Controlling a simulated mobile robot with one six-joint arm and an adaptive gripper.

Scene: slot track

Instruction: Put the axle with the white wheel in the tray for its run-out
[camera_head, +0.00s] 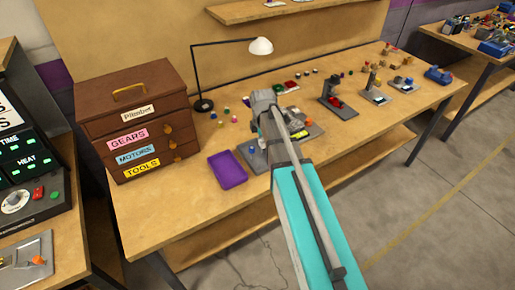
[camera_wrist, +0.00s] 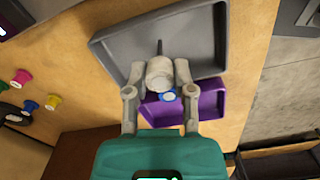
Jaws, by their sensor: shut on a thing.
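In the wrist view my gripper (camera_wrist: 159,71) is shut on a pale cylindrical piece (camera_wrist: 160,77), which looks like the white wheel, with a thin dark rod pointing away from it. A grey tray (camera_wrist: 112,50) with a raised rim lies beyond the held piece. A purple tray (camera_wrist: 208,103) is close to the fingers, on the side toward the palm. In the head view the purple tray (camera_head: 227,169) lies at the table's front left, beside the grey tray (camera_head: 250,158). My arm hides most of the grey tray and the fingers there.
A small blue part (camera_wrist: 168,95) with a white top shows beside the held piece. Several coloured spools (camera_wrist: 22,77) stand on the table. A brown drawer box (camera_head: 135,120) and a black lamp (camera_head: 203,104) stand left. Small fixtures (camera_head: 338,97) stand farther right.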

